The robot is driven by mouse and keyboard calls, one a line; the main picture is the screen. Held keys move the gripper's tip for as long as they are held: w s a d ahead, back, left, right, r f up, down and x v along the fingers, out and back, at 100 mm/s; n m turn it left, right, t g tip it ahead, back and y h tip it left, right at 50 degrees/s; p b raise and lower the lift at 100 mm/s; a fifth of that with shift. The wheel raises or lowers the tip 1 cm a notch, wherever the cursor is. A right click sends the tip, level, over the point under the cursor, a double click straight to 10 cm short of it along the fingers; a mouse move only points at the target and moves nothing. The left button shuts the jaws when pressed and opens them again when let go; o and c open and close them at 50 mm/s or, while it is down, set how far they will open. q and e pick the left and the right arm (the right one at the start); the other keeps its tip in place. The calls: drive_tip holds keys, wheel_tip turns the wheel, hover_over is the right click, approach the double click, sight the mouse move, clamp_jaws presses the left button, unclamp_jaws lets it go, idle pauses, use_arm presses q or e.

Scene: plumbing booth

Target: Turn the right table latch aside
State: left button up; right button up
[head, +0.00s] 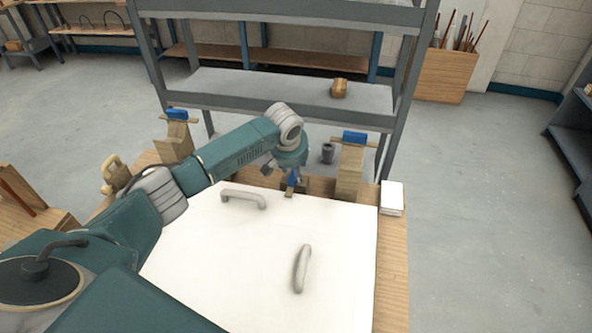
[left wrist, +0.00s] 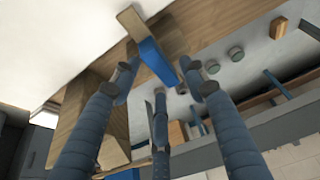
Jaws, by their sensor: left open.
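The table latch (head: 290,184), a blue bar with a wooden end, sits at the far edge of the white panel (head: 220,270). In the left wrist view the latch (left wrist: 154,57) has its wooden end lying over the panel's edge. My left gripper (head: 287,173) hangs just above the latch, pointing down. In the left wrist view its fingers are spread open, with the blue bar between and beyond the tips. I cannot tell whether any finger touches it, and the gripper hides part of the latch in the head view. My right gripper is not in view.
Two wooden posts with blue-topped clamps (head: 177,115) (head: 355,137) stand at the table's far side. Two pale handles (head: 244,198) (head: 301,268) rise from the panel. A white block (head: 392,198) lies on the right. A grey shelf rack (head: 290,85) stands close behind.

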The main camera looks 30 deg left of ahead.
use_arm(q)
drive_tip(key=shift+x, duration=1)
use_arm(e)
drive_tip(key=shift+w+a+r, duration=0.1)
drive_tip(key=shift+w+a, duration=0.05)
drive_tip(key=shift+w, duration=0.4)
use_arm(q)
clamp_jaws()
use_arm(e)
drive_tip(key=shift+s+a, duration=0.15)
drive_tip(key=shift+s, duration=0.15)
